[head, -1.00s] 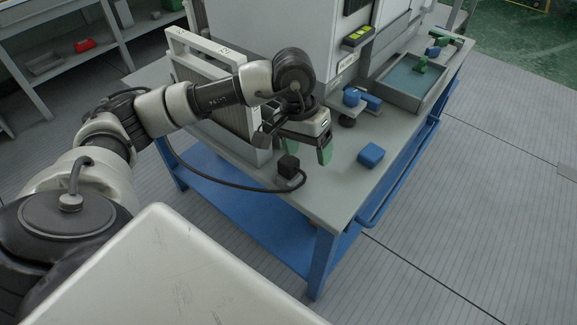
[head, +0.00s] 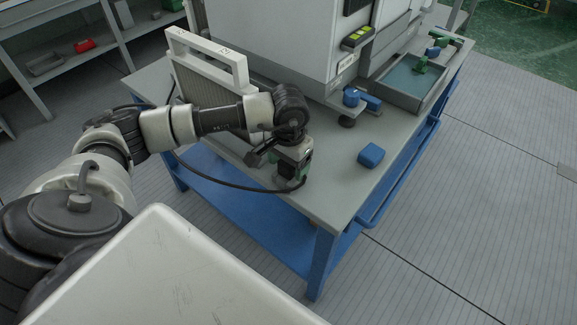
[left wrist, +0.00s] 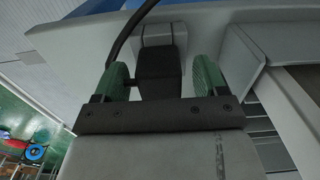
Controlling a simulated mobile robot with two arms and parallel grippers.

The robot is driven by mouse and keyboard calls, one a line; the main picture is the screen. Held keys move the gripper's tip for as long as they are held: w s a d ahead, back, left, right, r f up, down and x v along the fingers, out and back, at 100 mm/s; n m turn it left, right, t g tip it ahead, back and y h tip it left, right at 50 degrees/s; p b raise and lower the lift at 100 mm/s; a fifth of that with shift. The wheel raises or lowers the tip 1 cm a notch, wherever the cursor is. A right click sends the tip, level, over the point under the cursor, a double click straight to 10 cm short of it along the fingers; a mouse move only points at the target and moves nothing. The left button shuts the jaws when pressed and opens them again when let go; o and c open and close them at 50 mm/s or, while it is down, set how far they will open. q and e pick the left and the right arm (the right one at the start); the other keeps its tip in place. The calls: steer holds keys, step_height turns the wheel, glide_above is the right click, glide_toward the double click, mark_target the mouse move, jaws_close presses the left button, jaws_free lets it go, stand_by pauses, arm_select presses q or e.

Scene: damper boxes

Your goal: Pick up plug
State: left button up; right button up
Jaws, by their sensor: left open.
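The plug is a small black block on a dark cable at the front left of the bench top. In the left wrist view the black plug (left wrist: 158,72) sits between the two green finger pads, with a narrow gap visible on either side. In the head view my left gripper (head: 291,178) points down over the plug and mostly hides it. My left gripper also shows in the left wrist view (left wrist: 161,78), open around the plug. The cable (head: 225,182) loops from there to the left, past the bench edge. My right gripper is not in view.
A grey slatted panel with a handle (head: 240,77) stands behind my left arm. A blue block (head: 371,154) lies to the right on the bench top (head: 335,190). A grey tray (head: 402,99) and a white cabinet (head: 275,40) are farther back.

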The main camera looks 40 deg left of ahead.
arm_select(q)
steer(key=shift+f, duration=0.45)
jaws_close()
steer(key=shift+r, duration=0.15)
